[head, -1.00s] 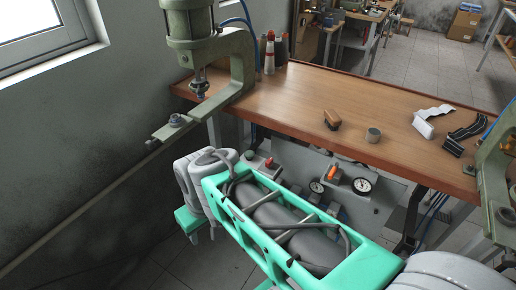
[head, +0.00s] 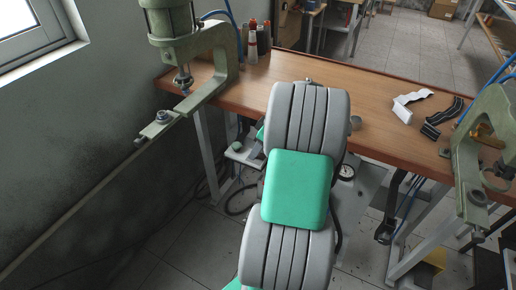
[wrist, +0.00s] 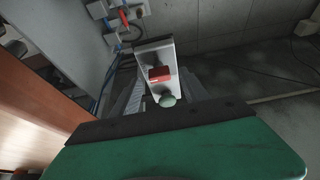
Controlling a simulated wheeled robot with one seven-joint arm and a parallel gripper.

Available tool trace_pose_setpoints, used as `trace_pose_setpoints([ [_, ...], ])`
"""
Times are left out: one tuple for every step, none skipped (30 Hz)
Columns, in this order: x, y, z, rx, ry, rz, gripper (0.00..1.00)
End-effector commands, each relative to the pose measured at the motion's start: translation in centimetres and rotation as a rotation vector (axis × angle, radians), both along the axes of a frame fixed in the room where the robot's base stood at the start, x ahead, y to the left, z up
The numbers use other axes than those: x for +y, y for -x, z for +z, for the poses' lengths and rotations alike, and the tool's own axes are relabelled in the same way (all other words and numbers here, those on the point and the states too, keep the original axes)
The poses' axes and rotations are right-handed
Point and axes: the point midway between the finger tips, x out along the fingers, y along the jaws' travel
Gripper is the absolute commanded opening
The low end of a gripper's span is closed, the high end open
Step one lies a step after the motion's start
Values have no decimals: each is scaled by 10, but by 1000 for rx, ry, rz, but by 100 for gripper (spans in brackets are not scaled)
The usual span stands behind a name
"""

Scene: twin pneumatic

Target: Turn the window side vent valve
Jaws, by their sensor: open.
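A red-orange lever handle (wrist: 124,19) with blue tubing shows at the top left of the wrist view. I cannot tell whether it belongs to the window side vent valve. In the head view my arm covers most of the valve panel. My gripper (wrist: 161,90) is open and empty in the wrist view, its grey fingers on either side of a grey bracket (wrist: 152,52). The bracket carries a red block (wrist: 160,74) and a green knob (wrist: 167,100), and the lever lies beyond it. In the head view the green knob (head: 237,146) shows left of my arm; my fingers are hidden.
A wooden bench (head: 385,110) stands behind my arm, with white and black strips on it. A green press (head: 222,70) stands at its window end, another press (head: 470,160) at right. A pressure gauge (head: 346,172) shows beside my arm.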

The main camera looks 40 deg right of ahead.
Motion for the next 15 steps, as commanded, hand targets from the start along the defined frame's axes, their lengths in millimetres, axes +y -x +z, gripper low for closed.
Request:
trace_pose_setpoints([
  [1, -2, -4, 0, -1, 1, 53],
  [1, -3, -6, 0, 1, 1, 53],
  [1, -4, -8, -1, 2, 0, 53],
  [1, -4, -9, -1, 3, -1, 53],
  [1, -4, -10, -1, 3, -1, 53],
  [1, -4, -10, -1, 3, -1, 53],
  [1, -4, -10, -1, 3, -1, 53],
  [1, -4, -10, -1, 3, -1, 53],
  [1, -4, -10, -1, 3, -1, 53],
  [1, -4, -10, -1, 3, -1, 53],
  [1, -4, -10, -1, 3, -1, 51],
  [1, -4, -10, -1, 3, -1, 48],
  [1, -4, -10, -1, 3, -1, 45],
  [1, -4, -10, -1, 2, -2, 43],
  [1, -4, -10, 0, 1, -2, 40],
])
